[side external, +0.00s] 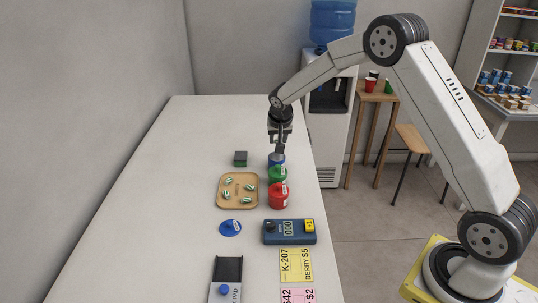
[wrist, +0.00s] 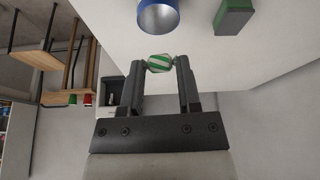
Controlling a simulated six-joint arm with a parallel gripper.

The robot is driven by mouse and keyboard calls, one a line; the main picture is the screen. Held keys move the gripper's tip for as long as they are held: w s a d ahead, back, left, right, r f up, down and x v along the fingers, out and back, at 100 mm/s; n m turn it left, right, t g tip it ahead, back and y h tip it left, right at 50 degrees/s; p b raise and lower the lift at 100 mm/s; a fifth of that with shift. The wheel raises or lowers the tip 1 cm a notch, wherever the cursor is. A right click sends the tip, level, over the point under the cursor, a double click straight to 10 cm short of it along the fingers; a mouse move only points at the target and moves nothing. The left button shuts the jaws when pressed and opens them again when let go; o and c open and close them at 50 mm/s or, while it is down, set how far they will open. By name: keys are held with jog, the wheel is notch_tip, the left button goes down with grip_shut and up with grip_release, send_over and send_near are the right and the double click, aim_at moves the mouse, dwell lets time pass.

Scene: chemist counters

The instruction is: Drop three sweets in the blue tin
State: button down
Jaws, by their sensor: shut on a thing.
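My gripper (wrist: 160,68) is shut on a green-and-white striped sweet (wrist: 159,62), held between its fingertips. In the side view my gripper (side external: 279,146) is just above the blue tin (side external: 277,159), at the counter's right edge. The blue tin (wrist: 158,20) is open in the wrist view, with its bare metal inside partly showing and the sweet apart from it. What lies at its bottom is hidden. Several striped sweets (side external: 228,181) lie on a tan tray (side external: 222,203) left of the tins. A blue lid (side external: 230,228) with a knob lies in front of the tray.
A green tin (side external: 278,176) and a red tin (side external: 279,197) stand in a row in front of the blue one. A dark green-topped block (side external: 240,158) is behind the tray. A blue counter device (side external: 289,231) and price cards (side external: 296,265) lie nearer. The counter's left side is clear.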

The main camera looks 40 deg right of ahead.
aim_at(280, 156)
jog(key=shift+w+d+f, duration=0.15)
jog(key=shift+w+d, duration=0.2)
jog(key=shift+d, duration=0.3)
jog(key=shift+w+d+f, duration=0.1)
jog(key=shift+w+d, duration=0.3)
jog(key=shift+d, duration=0.25)
jog(key=shift+w+d+f, duration=0.15)
jog(key=shift+w+d, duration=0.2)
jog(key=shift+d, duration=0.3)
jog(key=shift+f, duration=0.1)
jog(key=shift+f, duration=2.9)
jog(key=shift+c, duration=1.1)
grip_release()
jog(key=shift+r, duration=0.15)
jog(key=v, duration=0.7)
jog(key=shift+s+r, duration=0.2)
jog(key=shift+a, duration=0.1)
